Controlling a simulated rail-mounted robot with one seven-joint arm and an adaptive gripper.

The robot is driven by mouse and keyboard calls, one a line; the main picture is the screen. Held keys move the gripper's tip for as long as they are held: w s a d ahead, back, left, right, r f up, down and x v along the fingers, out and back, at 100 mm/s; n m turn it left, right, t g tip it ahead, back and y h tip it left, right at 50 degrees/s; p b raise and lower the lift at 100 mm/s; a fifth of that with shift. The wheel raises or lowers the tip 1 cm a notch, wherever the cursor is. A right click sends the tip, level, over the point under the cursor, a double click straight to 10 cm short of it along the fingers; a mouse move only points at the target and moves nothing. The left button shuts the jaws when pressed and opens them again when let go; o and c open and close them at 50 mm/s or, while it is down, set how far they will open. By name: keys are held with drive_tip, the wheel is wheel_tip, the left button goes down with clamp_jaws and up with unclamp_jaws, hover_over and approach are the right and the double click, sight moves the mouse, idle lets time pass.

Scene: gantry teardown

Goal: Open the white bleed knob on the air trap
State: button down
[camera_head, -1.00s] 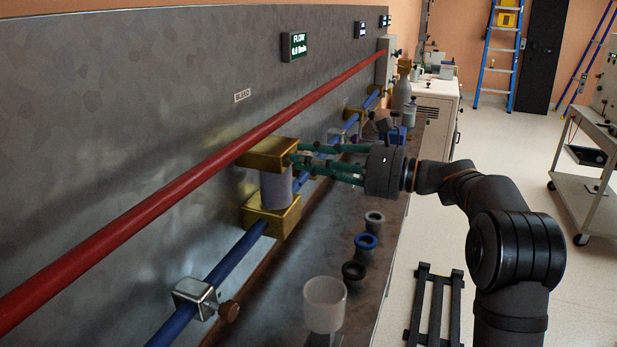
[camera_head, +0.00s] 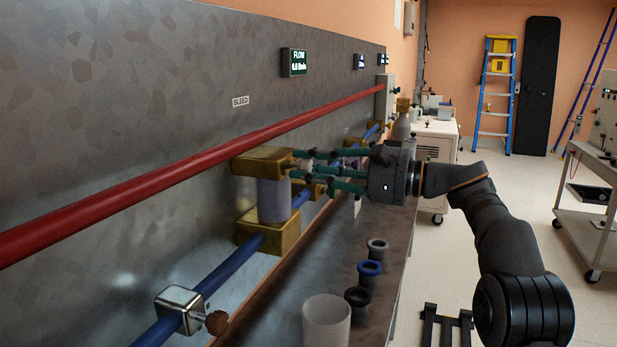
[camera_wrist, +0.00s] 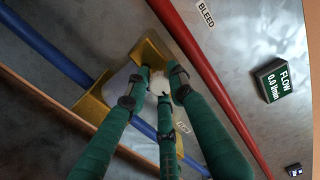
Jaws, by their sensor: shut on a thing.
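The air trap is a clear cylinder (camera_head: 273,201) between an upper brass block (camera_head: 262,161) and a lower brass block (camera_head: 282,238), on the metal panel. The white bleed knob (camera_wrist: 160,86) shows in the wrist view at the trap's upper block. My gripper (camera_head: 302,168) has green fingers with dark joints and reaches the front of the upper block from the right. In the wrist view my gripper (camera_wrist: 160,80) has its fingertips closed around the knob. The fingers hide the knob in the head view.
A red pipe (camera_head: 200,170) runs above the trap and a blue pipe (camera_head: 225,268) passes at its lower block. A chrome valve (camera_head: 181,308) is on the blue pipe.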

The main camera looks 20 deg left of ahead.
drive_tip(key=shift+n+b, duration=0.4)
drive_tip(key=shift+n, duration=0.5)
drive_tip(key=c, duration=1.6)
unclamp_jaws()
drive_tip(key=shift+o, duration=0.6)
drive_tip(key=d, duration=1.2)
drive_tip(key=shift+s, duration=0.4)
